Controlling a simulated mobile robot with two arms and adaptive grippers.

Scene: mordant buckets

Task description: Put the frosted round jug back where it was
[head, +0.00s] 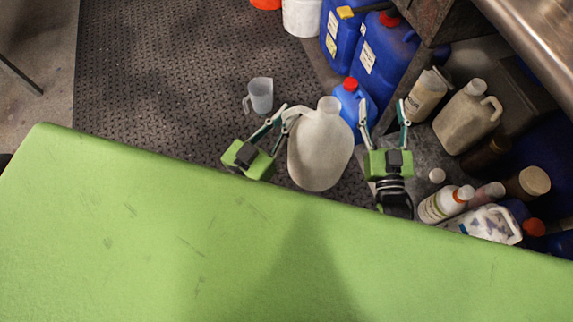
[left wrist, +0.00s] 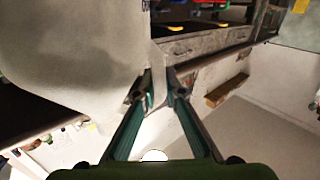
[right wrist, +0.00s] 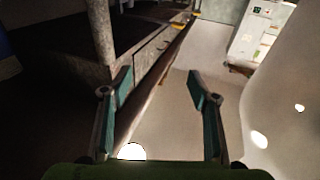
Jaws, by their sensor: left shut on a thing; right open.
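The frosted round jug (head: 320,150) is a large, pale, cloudy bottle with a narrow neck, seen from above between my two grippers in the head view. My left gripper (head: 285,112) is shut on its handle at the jug's upper left. In the left wrist view the jug (left wrist: 75,50) fills the upper left, with the handle (left wrist: 157,62) between the fingertips. My right gripper (head: 384,104) is open and empty, to the right of the jug and apart from it. The jug (right wrist: 285,90) also shows at the right of the right wrist view. Its underside is hidden.
A clear measuring jug (head: 261,95) stands on the dark patterned floor (head: 150,100). A small blue jug with a red cap (head: 349,104) is just behind the frosted jug. Blue canisters (head: 375,65) stand behind. Several bottles and a beige jug (head: 468,117) crowd the right side.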

